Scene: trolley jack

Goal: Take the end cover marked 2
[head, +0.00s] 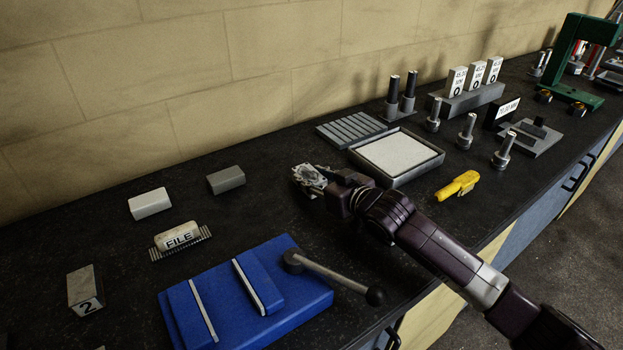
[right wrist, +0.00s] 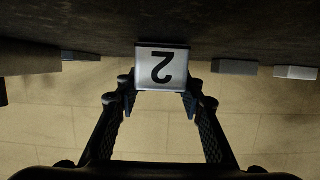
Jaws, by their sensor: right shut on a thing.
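The end cover marked 2 (right wrist: 162,68) is a pale grey block between my right gripper's (right wrist: 160,95) fingers in the right wrist view. Its black 2 faces the camera and appears upside down. In the head view my right gripper (head: 311,180) is low over the bench, left of the white-filled tray, and is shut on the cover. The fingers largely hide the cover there. Another grey block marked 2 (head: 85,290) stands at the far left of the bench. My left gripper is not in view.
A grey block (head: 226,180) and a white block (head: 150,203) lie left of my gripper. A blue fixture (head: 290,258) with a lever is in front. The tray (head: 420,172) and a yellow tool (head: 457,185) lie right. The wall stands behind.

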